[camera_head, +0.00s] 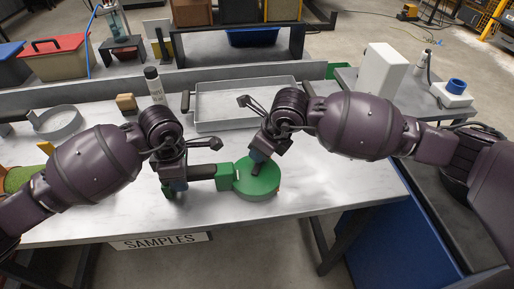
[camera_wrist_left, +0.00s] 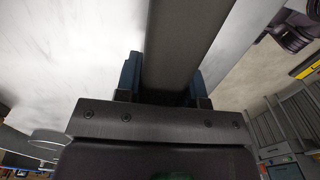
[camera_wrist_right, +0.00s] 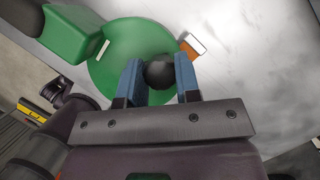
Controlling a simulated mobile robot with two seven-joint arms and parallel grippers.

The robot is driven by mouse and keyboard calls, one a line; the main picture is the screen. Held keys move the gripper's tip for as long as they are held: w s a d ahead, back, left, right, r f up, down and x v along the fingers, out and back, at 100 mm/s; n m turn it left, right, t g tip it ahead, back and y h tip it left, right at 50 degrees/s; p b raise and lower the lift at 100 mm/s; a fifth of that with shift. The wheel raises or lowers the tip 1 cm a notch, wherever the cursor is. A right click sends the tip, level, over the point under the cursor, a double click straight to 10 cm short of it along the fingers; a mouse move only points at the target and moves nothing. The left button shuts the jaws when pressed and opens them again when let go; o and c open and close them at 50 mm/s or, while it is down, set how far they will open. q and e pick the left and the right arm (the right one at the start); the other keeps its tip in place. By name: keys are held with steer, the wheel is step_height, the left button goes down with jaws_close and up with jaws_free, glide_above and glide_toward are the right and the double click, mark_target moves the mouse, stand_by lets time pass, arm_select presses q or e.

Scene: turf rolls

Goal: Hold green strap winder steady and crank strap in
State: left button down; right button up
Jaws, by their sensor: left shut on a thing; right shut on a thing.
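The green strap winder (camera_head: 258,186) has a round drum and a boxy green side block (camera_head: 224,177), with a dark handle (camera_head: 203,172) reaching left. It lies over the table's front part. My left gripper (camera_head: 178,182) is shut on this handle, which shows as a dark bar (camera_wrist_left: 182,45) between the blue fingers in the left wrist view. My right gripper (camera_head: 258,166) is above the drum. In the right wrist view its blue fingers are shut on the black crank knob (camera_wrist_right: 158,73) over the green drum (camera_wrist_right: 115,55). The crank arm is hidden.
An orange-and-white tab (camera_wrist_right: 192,45) sits at the drum's edge. A round grey pan (camera_head: 60,122) is farther left. The table's right front is clear.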

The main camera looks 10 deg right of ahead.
arm_select(q)
steer(key=shift+s+a+f, duration=0.1)
steer(key=shift+f, duration=0.25)
arm_select(e)
steer(key=m, duration=0.2)
steer(key=s+d+m+t+h, duration=0.1)
steer(key=m, duration=0.2)
steer(key=shift+s+d+m+h, duration=0.15)
steer(key=shift+s+m+h, duration=0.05)
steer(key=shift+m+h, duration=0.1)
steer(key=m, duration=0.1)
steer(key=s+m+h, duration=0.1)
steer(key=m, duration=0.1)
steer(key=m+h, duration=0.1)
steer(key=m, duration=0.1)
steer(key=shift+s+d+t, duration=0.3)
steer(key=shift+m, duration=0.4)
steer(key=o, duration=0.9)
steer(key=v, duration=1.2)
steer(key=shift+a, duration=0.1)
